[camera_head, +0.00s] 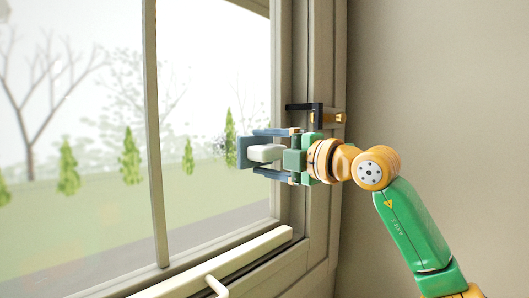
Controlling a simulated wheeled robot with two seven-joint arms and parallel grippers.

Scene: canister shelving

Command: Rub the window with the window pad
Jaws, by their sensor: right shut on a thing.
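The window (85,110) fills the left and middle of the head view, with a vertical bar (155,130) dividing its glass. My right gripper (262,153) reaches in from the right at the window's right side. It is shut on the window pad, which has a whitish handle (264,153) and a blue-grey flat plate (243,153). The plate faces left, in front of the right pane near the frame. I cannot tell whether it touches the glass. My left gripper is not in view.
A black bracket-like latch (305,108) with a brass-coloured part sits on the window frame just above my right wrist. A pale sill bar (215,265) with a white handle (217,287) runs along the bottom. A bare grey wall (440,90) is on the right.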

